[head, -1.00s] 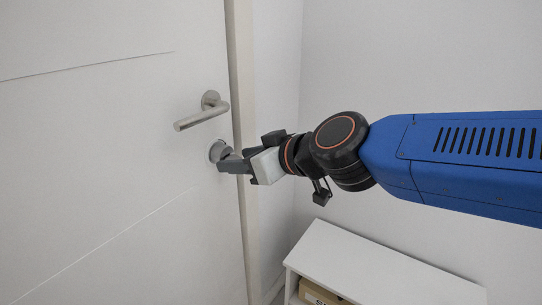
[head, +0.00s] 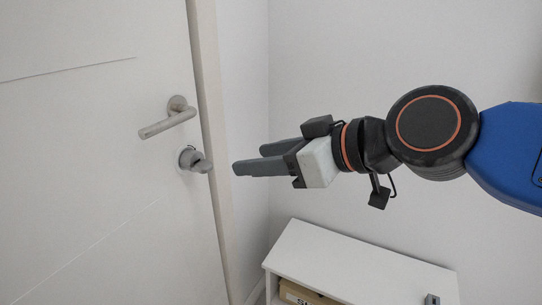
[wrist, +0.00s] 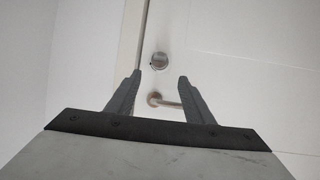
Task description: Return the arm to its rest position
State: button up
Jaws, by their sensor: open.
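My gripper (head: 248,160) is open and empty in the head view, its two grey fingers pointing left toward the door. It is apart from the lock's thumb-turn (head: 194,160), with a gap between fingertips and knob. In the wrist view my gripper (wrist: 158,82) shows its fingers spread with nothing between them. The round lock (wrist: 159,60) shows ahead, beyond the fingertips. The lever handle (head: 168,121) sits above the lock on the white door (head: 80,190); the handle (wrist: 163,101) also shows between the fingers in the wrist view.
A white shelf unit (head: 350,265) stands below my arm, with a cardboard box (head: 302,294) inside and a small grey object (head: 431,299) at its right end. The door frame (head: 212,130) and a plain wall (head: 370,50) lie behind. The space around my gripper is clear.

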jog(key=w+d+f+m+h, duration=0.1)
jog(key=d+f+m+h, duration=0.2)
jog(key=d+f, duration=0.5)
jog(key=w+d+f+m+h, duration=0.1)
jog(key=d+f+m+h, duration=0.3)
jog(key=d, duration=0.6)
jog(key=s+d+f+m+g+h, duration=0.1)
jog(key=s+d+f+m+h, duration=0.1)
jog(key=d+f, duration=0.4)
jog(key=s+d+f+m+h, duration=0.2)
jog(key=d+f, duration=0.4)
jog(key=d, duration=0.4)
jog(key=shift+s+d+m+g, duration=0.35)
jog(key=shift+s+m, duration=0.25)
jog(key=shift+s, duration=0.4)
